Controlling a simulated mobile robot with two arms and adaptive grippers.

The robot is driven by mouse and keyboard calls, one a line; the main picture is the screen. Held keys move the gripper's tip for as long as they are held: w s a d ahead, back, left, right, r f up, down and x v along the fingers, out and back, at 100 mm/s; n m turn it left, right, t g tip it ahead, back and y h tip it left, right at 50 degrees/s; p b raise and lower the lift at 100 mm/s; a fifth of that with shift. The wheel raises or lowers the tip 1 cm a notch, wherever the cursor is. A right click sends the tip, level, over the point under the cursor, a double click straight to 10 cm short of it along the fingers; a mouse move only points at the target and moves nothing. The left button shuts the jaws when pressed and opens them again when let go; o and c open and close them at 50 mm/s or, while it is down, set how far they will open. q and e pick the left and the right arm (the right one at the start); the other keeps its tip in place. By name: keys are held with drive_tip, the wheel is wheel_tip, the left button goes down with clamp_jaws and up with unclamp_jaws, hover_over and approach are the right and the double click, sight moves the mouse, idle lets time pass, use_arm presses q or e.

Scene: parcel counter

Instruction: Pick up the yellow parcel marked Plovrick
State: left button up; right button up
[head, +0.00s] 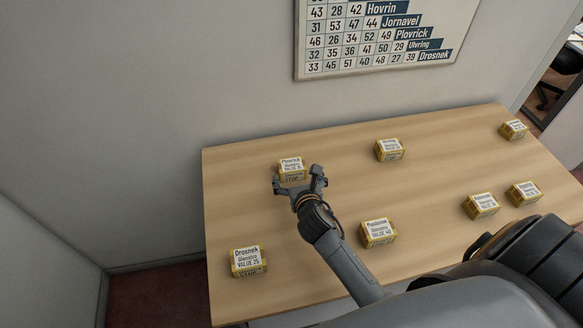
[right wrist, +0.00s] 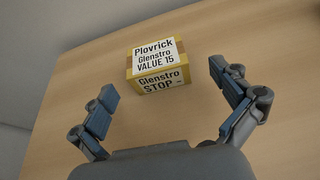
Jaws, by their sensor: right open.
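The yellow parcel marked Plovrick (head: 292,168) sits near the back left of the wooden table. Its white labels show in the right wrist view (right wrist: 158,67), reading Plovrick, Glenstro, VALUE 15 and STOP. My right gripper (head: 301,182) is open and empty, just in front of the parcel in the head view. In the right wrist view its two fingers (right wrist: 170,98) are spread wide, with the parcel beyond them and between their lines. I see no contact with the parcel. My left gripper is not in view.
Similar yellow parcels stand on the table (head: 240,190): Drosnek (head: 248,261) at front left, one at front middle (head: 378,233), one at back middle (head: 389,150), and several at right (head: 481,206). A wall chart (head: 380,40) hangs behind. The table around the Plovrick parcel is clear.

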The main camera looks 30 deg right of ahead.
sight(294, 173)
drive_tip(key=shift+a+p+x, duration=0.2)
drive_tip(key=shift+p+x, duration=0.15)
drive_tip(key=shift+x, duration=2.3)
drive_tip(key=c, duration=1.3)
